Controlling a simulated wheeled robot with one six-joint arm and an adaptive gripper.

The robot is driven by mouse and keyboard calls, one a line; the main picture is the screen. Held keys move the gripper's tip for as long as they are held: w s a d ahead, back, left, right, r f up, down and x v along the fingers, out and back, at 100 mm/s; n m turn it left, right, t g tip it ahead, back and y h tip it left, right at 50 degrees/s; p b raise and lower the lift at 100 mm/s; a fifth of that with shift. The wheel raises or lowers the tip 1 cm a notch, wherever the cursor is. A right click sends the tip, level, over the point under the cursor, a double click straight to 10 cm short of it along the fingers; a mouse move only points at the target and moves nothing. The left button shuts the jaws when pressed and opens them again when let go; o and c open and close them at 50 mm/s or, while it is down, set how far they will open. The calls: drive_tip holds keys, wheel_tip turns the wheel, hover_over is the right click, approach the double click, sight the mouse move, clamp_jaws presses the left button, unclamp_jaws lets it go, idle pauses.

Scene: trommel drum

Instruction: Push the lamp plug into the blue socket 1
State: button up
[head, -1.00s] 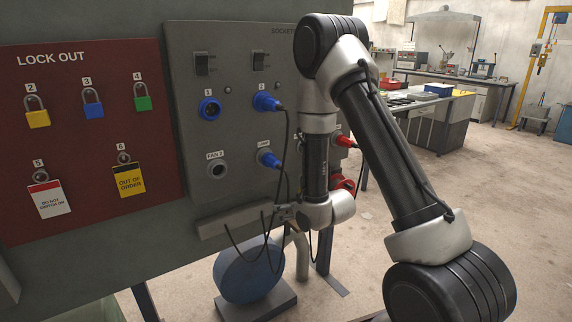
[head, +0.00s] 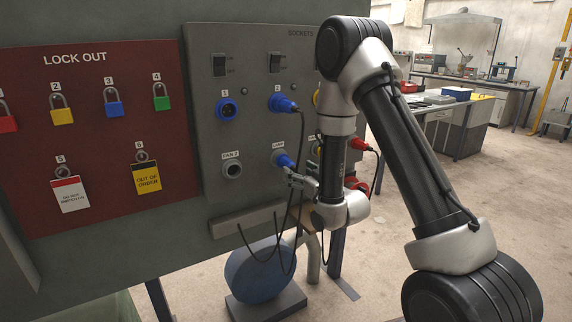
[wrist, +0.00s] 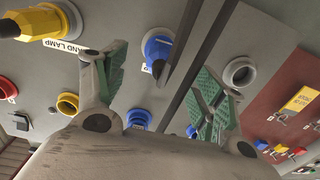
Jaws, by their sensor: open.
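The lamp plug (head: 285,160) is blue and sits in the LAMP socket, low on the grey panel; it also shows in the wrist view (wrist: 157,48). Blue socket 1 (head: 228,110) is empty, up and left of the lamp plug. In the wrist view, which looks upside down, a blue ring (wrist: 190,131) low in the picture appears to be socket 1. My gripper (head: 292,177) is open just below and in front of the lamp plug. In the wrist view its green-padded fingers (wrist: 160,86) stand apart, with the plug and dark cable showing between them. Contact is not visible.
A blue plug (head: 283,103) is in socket 2, its black cable hanging near my gripper. The grey FAN 2 socket (head: 232,170) is left of the lamp plug. A yellow plug (wrist: 45,22) and red plug (head: 361,144) are further right on the panel. A ledge (head: 245,218) juts out below.

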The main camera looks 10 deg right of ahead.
sight(287, 163)
drive_tip(key=shift+x, duration=4)
drive_tip(key=shift+f, duration=0.1)
clamp_jaws()
drive_tip(key=shift+v, duration=3)
drive_tip(key=shift+v, duration=2.5)
